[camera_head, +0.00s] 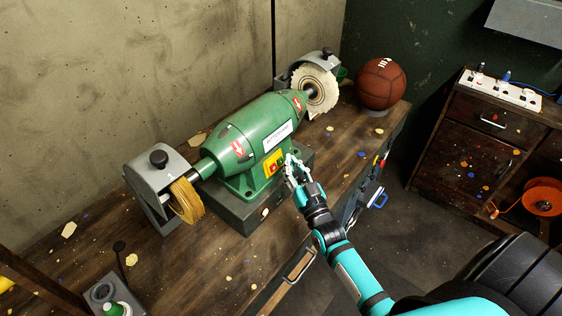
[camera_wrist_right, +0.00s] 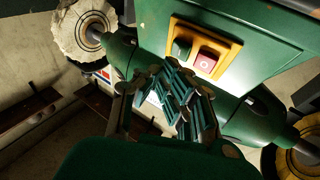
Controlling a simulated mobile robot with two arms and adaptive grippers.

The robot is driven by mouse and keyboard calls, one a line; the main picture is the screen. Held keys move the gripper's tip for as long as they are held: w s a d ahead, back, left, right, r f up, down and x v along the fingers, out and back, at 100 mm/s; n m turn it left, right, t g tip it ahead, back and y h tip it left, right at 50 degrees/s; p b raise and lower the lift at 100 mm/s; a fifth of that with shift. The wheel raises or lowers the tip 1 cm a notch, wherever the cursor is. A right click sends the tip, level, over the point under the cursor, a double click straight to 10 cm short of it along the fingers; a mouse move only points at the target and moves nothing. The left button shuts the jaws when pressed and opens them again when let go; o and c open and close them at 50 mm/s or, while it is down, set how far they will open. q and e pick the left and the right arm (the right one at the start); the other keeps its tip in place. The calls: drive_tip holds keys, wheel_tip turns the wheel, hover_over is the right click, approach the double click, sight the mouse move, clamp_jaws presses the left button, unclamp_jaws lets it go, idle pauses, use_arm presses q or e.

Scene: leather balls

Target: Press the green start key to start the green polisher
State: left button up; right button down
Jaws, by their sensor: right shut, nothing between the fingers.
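The green polisher (camera_head: 262,125) stands on a wooden bench, with a wheel at each end of its shaft. Its yellow switch plate (camera_head: 273,163) is on the side facing my right arm. In the right wrist view the plate carries a green start key (camera_wrist_right: 182,48) and, beside it, a red key (camera_wrist_right: 205,62) with a round mark. My right gripper (camera_head: 291,163) is shut and empty, just beside the switch plate. In the wrist view its fingers (camera_wrist_right: 178,92) lie just below the keys in the picture; I cannot tell whether they touch anything. My left gripper is not in view.
A brown leather ball (camera_head: 380,83) rests at the bench's far right end. Grey guards (camera_head: 157,177) partly cover the yellow wheel (camera_head: 186,200) and pale wheel (camera_head: 315,90). A dark cabinet (camera_head: 470,140) stands to the right, with open floor between it and the bench.

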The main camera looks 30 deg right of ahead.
idle(0.8)
drive_tip(key=shift+w+a, duration=0.15)
drive_tip(key=shift+w, duration=0.25)
drive_tip(key=shift+w+a+f, duration=0.15)
drive_tip(key=shift+w, duration=0.2)
idle(0.5)
idle(0.4)
drive_tip(key=shift+s+d+r, duration=0.1)
drive_tip(key=shift+s+d, duration=0.1)
drive_tip(key=shift+s, duration=0.2)
drive_tip(key=shift+s+d+r, duration=0.1)
drive_tip(key=shift+s+d, duration=0.05)
drive_tip(key=shift+s, duration=0.25)
drive_tip(key=shift+p, duration=0.3)
drive_tip(key=s, duration=0.1)
drive_tip(key=s+d+p, duration=0.1)
drive_tip(key=s, duration=0.1)
drive_tip(key=s+r+p, duration=0.1)
drive_tip(key=shift+s+d, duration=0.2)
drive_tip(key=shift+d, duration=0.2)
